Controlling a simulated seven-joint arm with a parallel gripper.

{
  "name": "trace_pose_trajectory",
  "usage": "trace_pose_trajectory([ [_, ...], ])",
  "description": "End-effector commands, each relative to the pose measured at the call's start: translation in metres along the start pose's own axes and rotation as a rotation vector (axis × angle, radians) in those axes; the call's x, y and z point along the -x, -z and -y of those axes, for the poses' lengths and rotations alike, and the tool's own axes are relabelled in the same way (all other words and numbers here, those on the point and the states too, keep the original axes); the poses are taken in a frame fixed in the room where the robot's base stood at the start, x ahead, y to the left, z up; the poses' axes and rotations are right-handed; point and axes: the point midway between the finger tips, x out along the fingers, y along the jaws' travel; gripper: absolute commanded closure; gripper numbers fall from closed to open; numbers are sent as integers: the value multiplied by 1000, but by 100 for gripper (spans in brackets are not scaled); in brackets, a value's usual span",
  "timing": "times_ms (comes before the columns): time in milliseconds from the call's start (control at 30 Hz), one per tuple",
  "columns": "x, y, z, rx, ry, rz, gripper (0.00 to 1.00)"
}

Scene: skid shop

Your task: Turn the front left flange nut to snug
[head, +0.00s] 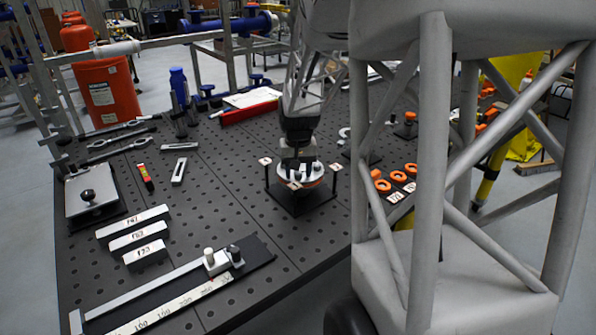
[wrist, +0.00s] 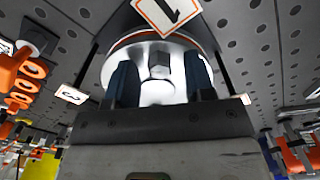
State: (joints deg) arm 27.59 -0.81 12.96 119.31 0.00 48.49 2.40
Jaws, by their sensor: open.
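The flange (head: 313,181) is a round, pale disc with an orange-red edge on a dark stand on the perforated table. My gripper (head: 298,172) points down over it in the head view. In the wrist view the flange (wrist: 133,58) fills the upper middle. A small grey nut (wrist: 158,66) shows on its bright face, between the two dark fingers of my gripper (wrist: 160,76). The fingers are open, with a gap on either side of the nut. A number tag (wrist: 167,12) marked 1 shows beyond the nut. The other nuts are hidden or too small to tell.
Small tags on posts (head: 335,167) stand around the flange. Orange rings (head: 383,186) lie to the right. Numbered blocks (head: 138,236), a ruled slide (head: 175,300) and wrenches (head: 120,140) lie to the left. The dark table (head: 225,200) is clear just left of the flange.

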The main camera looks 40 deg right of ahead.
Motion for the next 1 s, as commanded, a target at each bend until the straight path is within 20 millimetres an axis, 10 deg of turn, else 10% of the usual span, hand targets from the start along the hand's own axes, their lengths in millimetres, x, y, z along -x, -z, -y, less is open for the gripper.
trace_pose_trajectory([
  [300,-2,0,0,0,0,0,51],
  [633,-2,0,0,0,0,1,100],
  [1000,-2,0,0,-43,0,1,100],
])
